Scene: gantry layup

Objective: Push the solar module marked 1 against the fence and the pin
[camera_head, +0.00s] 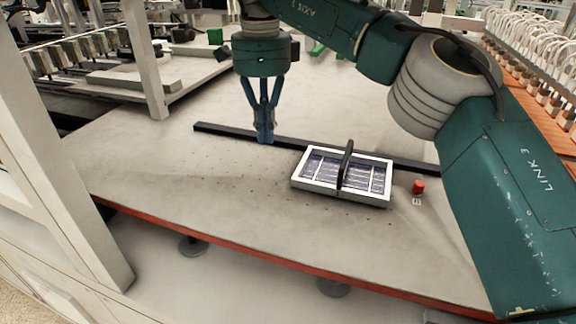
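The solar module (318,181) is a white-framed tray with dark blue cells and an upright black handle (345,165). It lies on the table right of the middle; I cannot read a number on it. The fence (225,131) is a long dark bar running behind it. The module's far edge is close to the fence; I cannot tell whether they touch. The red pin (418,187) stands to the right of the module, with a gap between them. My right gripper (265,138) points down, fingers together and empty, near the fence, left of the module. My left gripper is not in view.
The pale table (180,180) is bare left of and in front of the module, with a red front edge (300,274). A small marked label (416,202) lies by the pin. Green blocks (317,48) stand at the back. A white post (147,60) rises at the left.

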